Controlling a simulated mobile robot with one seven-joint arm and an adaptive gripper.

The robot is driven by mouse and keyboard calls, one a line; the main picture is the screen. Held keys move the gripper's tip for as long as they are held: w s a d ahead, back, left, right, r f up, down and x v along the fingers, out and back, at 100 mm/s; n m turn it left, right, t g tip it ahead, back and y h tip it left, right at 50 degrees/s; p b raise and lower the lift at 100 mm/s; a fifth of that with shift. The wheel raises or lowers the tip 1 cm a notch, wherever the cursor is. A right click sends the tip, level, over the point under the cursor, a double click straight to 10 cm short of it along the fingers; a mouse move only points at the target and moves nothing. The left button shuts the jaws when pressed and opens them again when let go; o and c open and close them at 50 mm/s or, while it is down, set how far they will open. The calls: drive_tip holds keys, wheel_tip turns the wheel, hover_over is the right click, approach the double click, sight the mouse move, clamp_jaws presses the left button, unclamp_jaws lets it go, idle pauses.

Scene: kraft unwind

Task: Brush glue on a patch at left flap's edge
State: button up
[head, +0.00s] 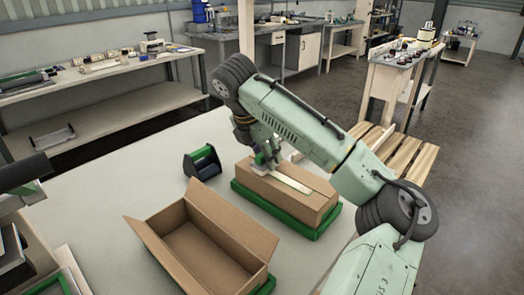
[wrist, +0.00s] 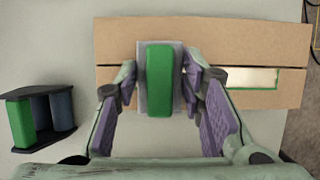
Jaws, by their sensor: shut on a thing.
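My gripper (head: 262,157) is over the far left part of a closed cardboard box (head: 310,197). In the wrist view, its purple-padded fingers (wrist: 161,82) are shut on a green-handled tool (wrist: 159,70) with a pale flat base, which I take for the brush. The base is over the box top; I cannot tell whether it touches. A cream strip (head: 283,181) runs along the middle of the box top, and shows right of the tool in the wrist view (wrist: 255,77). An open cardboard box (head: 151,243) stands in front with raised flaps. No glue is clearly visible.
The closed box sits on a green base (head: 265,205). A black and green holder (head: 203,163) stands on the table left of it. Trays and dark equipment crowd the left edge. Table surface (head: 120,200) between them is clear. A wooden pallet (head: 410,155) lies beyond the right side.

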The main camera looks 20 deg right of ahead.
drive_tip(key=shift+s+d+f+p, duration=0.15)
drive_tip(key=shift+s+d, duration=0.15)
drive_tip(key=shift+s, duration=0.2)
drive_tip(key=shift+s+d+p, duration=0.15)
drive_tip(key=shift+s+d, duration=0.2)
drive_tip(key=shift+s, duration=0.2)
drive_tip(key=shift+s+d+f+p, duration=0.15)
drive_tip(key=shift+s+d, duration=0.15)
drive_tip(key=shift+s, duration=0.2)
drive_tip(key=shift+s+d+r, duration=0.15)
drive_tip(key=shift+s+d, duration=0.3)
drive_tip(key=shift+s, duration=0.2)
drive_tip(key=shift+s+d+r, duration=0.1)
drive_tip(key=shift+s+d, duration=0.35)
drive_tip(key=shift+s, duration=0.15)
drive_tip(key=shift+s+d, duration=0.55)
drive_tip(key=shift+s, duration=0.3)
drive_tip(key=shift+s+d, duration=0.6)
drive_tip(key=shift+s, duration=0.3)
drive_tip(key=shift+s+d, duration=0.55)
drive_tip(key=shift+s, duration=0.3)
drive_tip(key=shift+w+a, duration=1.35)
drive_tip(key=shift+w, duration=0.7)
drive_tip(key=shift+w+a, duration=1.4)
drive_tip(key=shift+w, duration=0.7)
drive_tip(key=shift+w+a, duration=1.35)
drive_tip(key=shift+w, duration=0.7)
drive_tip(key=shift+r, duration=3)
